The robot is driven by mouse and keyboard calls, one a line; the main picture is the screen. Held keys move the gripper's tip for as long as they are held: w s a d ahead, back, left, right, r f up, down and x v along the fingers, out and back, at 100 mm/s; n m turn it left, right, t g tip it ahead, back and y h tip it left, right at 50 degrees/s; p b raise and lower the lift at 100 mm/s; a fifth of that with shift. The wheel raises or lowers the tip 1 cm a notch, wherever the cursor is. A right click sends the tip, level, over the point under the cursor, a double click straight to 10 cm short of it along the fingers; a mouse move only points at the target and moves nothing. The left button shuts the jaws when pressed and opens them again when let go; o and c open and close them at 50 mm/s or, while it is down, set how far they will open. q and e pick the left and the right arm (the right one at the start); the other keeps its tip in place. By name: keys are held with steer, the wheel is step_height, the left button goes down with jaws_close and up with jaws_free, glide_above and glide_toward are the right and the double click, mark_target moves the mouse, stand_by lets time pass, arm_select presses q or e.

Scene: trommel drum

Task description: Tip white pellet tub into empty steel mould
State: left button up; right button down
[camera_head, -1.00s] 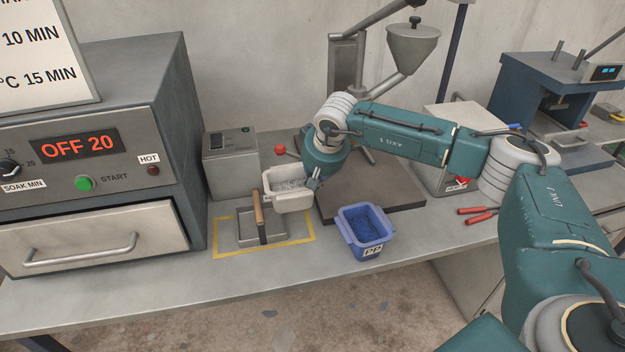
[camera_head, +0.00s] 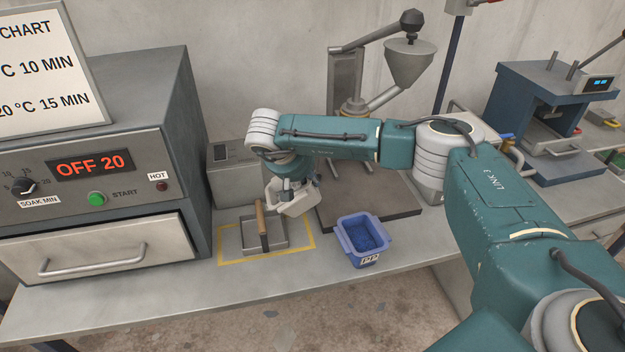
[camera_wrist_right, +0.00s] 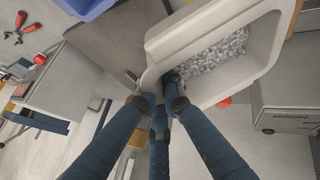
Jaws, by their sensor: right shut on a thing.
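My right gripper (camera_head: 288,190) is shut on the rim of the white pellet tub (camera_head: 297,203). It holds the tub above the bench, just behind and to the right of the steel mould. The tub looks tilted in the head view, and my gripper hides part of it. In the right wrist view, the gripper (camera_wrist_right: 172,92) grips the tub's edge (camera_wrist_right: 205,30), and grey-white pellets (camera_wrist_right: 218,52) lie inside. My left gripper is out of view.
A blue tub (camera_head: 347,243) of blue pellets stands right of the mould, in front of a dark plate (camera_head: 400,212). A grey box (camera_head: 228,180) stands behind the mould. The oven (camera_head: 100,190) closes off the left. The front bench strip is clear.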

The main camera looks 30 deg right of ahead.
steer(key=shift+w+a+r+h, duration=0.15)
steer(key=shift+a+r+h, duration=0.3)
steer(key=shift+h, duration=0.25)
steer(key=shift+w+a+r+n+g+h+b, duration=0.15)
steer(key=shift+a+r+n+g+h+b, duration=0.3)
steer(key=shift+h, duration=0.55)
steer(key=shift+a+f+h, duration=0.15)
steer(key=shift+a+h, duration=0.1)
steer(key=shift+h, duration=0.05)
steer(key=shift+w+a+r+n+h+b, duration=0.2)
steer(key=shift+a+h+b, duration=0.4)
steer(key=shift+b, duration=0.4)
steer(key=shift+w+a+r+n+h+b, duration=0.1)
steer(key=shift+a+n+h+b, duration=0.2)
steer(key=shift+h+b, duration=0.55)
steer(key=shift+a, duration=0.1)
steer(key=shift+w+a+r+h+b, duration=0.1)
steer(key=shift+a+r+h+b, duration=0.3)
steer(key=shift+b, duration=0.65)
